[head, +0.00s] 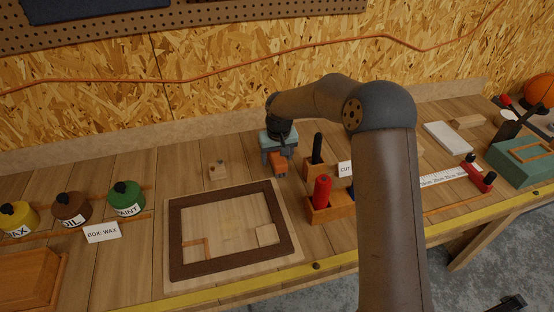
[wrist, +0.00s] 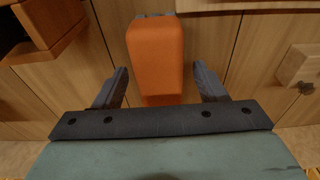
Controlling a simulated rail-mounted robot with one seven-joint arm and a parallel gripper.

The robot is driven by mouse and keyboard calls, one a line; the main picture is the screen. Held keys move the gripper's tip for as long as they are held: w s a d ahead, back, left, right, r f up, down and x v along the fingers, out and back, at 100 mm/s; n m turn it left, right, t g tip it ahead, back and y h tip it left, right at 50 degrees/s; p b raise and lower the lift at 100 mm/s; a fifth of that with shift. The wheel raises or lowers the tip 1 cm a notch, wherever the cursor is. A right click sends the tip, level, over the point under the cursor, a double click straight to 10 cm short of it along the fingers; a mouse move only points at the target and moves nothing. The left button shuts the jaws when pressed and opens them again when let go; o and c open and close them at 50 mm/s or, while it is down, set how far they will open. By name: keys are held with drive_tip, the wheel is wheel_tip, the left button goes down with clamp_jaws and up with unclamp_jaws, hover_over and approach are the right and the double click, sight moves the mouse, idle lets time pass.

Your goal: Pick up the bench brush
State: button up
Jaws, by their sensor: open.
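An orange block-shaped thing (head: 279,163), which I take to be the bench brush, lies on the plank bench right below my gripper (head: 277,156). In the wrist view the orange body (wrist: 155,55) runs between the two dark fingers of my gripper (wrist: 161,84). The fingers are open, with a gap on each side of it, and do not grip it. A small grey part shows at its far end. Its near end is hidden by the gripper's body, and bristles cannot be made out.
A wooden holder (head: 322,212) with red and black handles stands close to the right. A dark frame (head: 180,240) lies on a board in front. A small wooden block (head: 217,172) is to the left. Pots, including a green one (head: 126,197), stand further left.

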drive_tip(key=c, duration=1.1)
drive_tip(key=shift+r, duration=0.1)
drive_tip(key=shift+r, duration=0.2)
wheel_tip(320, 180, up, 2)
drive_tip(key=shift+r+b, duration=0.1)
drive_tip(key=shift+b, duration=0.2)
drive_tip(key=s+a+r+b, duration=0.1)
drive_tip(key=s+a+r, duration=0.1)
drive_tip(key=s+r, duration=0.1)
drive_tip(key=s+a+r+b, duration=0.2)
drive_tip(key=s+r, duration=0.1)
drive_tip(key=s, duration=0.2)
drive_tip(key=s+a+r+b, duration=0.1)
drive_tip(key=s+a+r, duration=0.2)
drive_tip(key=s+r, duration=0.1)
drive_tip(key=shift+s+r, duration=0.1)
drive_tip(key=shift+s, duration=0.05)
